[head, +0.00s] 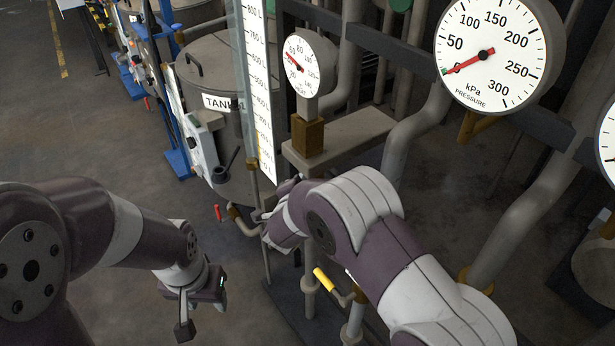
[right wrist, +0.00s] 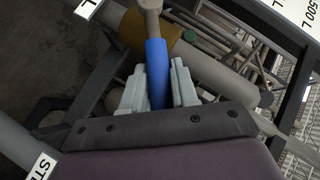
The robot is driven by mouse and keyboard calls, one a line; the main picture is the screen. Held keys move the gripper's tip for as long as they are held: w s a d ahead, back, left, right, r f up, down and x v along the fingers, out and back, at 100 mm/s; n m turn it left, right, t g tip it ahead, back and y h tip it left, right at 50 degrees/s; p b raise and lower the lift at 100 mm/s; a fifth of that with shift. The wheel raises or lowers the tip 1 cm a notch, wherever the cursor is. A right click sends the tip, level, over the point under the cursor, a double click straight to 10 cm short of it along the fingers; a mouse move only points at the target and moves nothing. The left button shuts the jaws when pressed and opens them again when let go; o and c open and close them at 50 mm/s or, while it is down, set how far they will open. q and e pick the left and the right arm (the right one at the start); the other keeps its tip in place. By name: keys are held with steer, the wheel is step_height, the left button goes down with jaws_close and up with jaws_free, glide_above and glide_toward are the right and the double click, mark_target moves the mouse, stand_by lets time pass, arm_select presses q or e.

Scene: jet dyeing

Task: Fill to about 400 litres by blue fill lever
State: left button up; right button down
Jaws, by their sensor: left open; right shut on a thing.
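In the right wrist view the blue fill lever (right wrist: 157,72) stands between the pale fingers of my right gripper (right wrist: 158,92), which is shut on it. In the head view my right arm reaches to the pipes below the level scale, and its wrist hides the blue lever. The tall white level scale (head: 258,80) stands beside the tank (head: 212,75), with litre marks up to 800 L. My left gripper (head: 185,328) is open and empty, low at the left over the floor.
A red-handled lever (head: 217,212) and a yellow-handled lever (head: 324,280) sit on pipes near my right wrist. The pressure gauge (head: 490,55) reads near 0 kPa. A smaller gauge (head: 300,65) stands right of the scale.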

arm_select(q)
steer(key=shift+r+p, duration=1.2)
steer(key=shift+r, duration=0.55)
arm_select(e)
steer(key=shift+w+a+r+n+g, duration=0.25)
steer(key=shift+w+r+n+g, duration=0.1)
steer(key=shift+r+g, duration=0.25)
steer(key=c, duration=0.9)
jaws_free()
steer(key=shift+f, duration=0.1)
steer(key=shift+c, duration=0.2)
arm_select(q)
steer(key=shift+f+b, duration=0.95)
arm_select(e)
steer(key=v, duration=1.2)
steer(key=shift+s, duration=0.3)
steer(key=shift+a, duration=0.15)
